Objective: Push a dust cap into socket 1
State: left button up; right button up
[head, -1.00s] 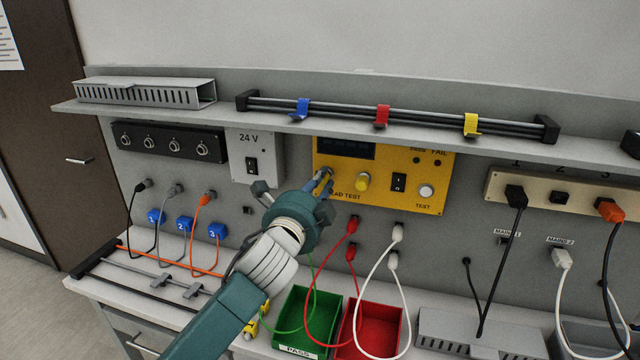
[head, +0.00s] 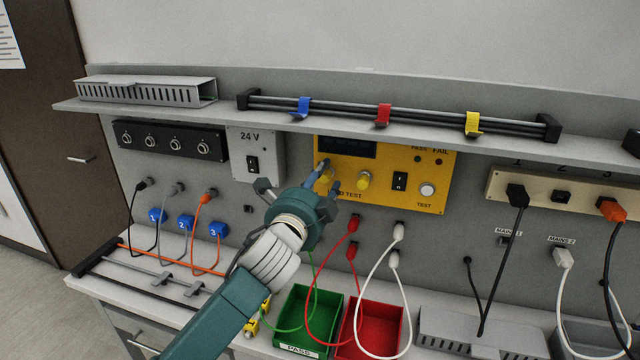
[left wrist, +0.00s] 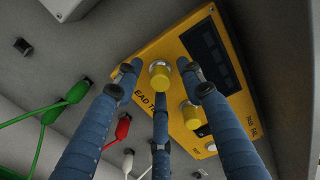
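The yellow test panel (head: 432,190) is mounted on the back wall. A yellow dust cap (left wrist: 187,66) sits at a metal-ringed socket at the panel's left; its seating depth is unclear. A second yellow cap (head: 363,181) is on the panel to its right, also in the left wrist view (left wrist: 192,118). My left gripper (head: 328,175) is in front of the left cap. In the left wrist view its fingers are spread around this cap, apart from it. The fingers partly hide the cap in the head view. The socket numbers cannot be read. My right gripper is not in view.
A shelf (head: 230,110) runs above the panel. Green (head: 296,350) and red (head: 398,345) bins stand below, with red, white and green leads hanging near them. A 24 V box (head: 256,165) is left of the panel. Yellow pieces (head: 250,328) lie on the bench beside my arm.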

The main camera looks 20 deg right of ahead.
pick_arm(q)
jog(key=v, duration=1.1)
jog(key=s+a+f+n+g+y, duration=0.25)
jog(key=s+a+f+n, duration=0.35)
jog(key=a+f, duration=0.4)
jog(key=s+a+f+n+g+y, duration=0.2)
jog(key=s+a+f+n+y, duration=0.15)
jog(key=a+f+n, duration=0.75)
jog(key=s+a+f+n+g+y, duration=0.1)
jog(key=s+a+f+n+g, duration=0.1)
jog(key=s+a+f, duration=0.45)
jog(key=s+a+f+n+g+y, duration=0.2)
jog(key=s+a+f, duration=0.15)
jog(key=s, duration=0.55)
jog(key=s+a+f+n+g+y, duration=0.1)
jog(key=s+a+f+n+g, duration=0.25)
jog(key=s+f, duration=0.35)
jog(key=s+f+b, duration=0.1)
jog(key=s+f, duration=0.1)
jog(key=f, duration=1.3)
jog(key=s+f+b, duration=0.1)
jog(key=s+f, duration=0.1)
jog(key=f, duration=1.2)
jog(key=s+a+f+m+g+b, duration=0.1)
jog(key=s+a+f, duration=0.2)
jog(key=s+f, duration=1.3)
jog(key=shift+f+g+b, duration=0.2)
jog(key=shift+g+b, duration=0.1)
jog(key=shift+b, duration=0.1)
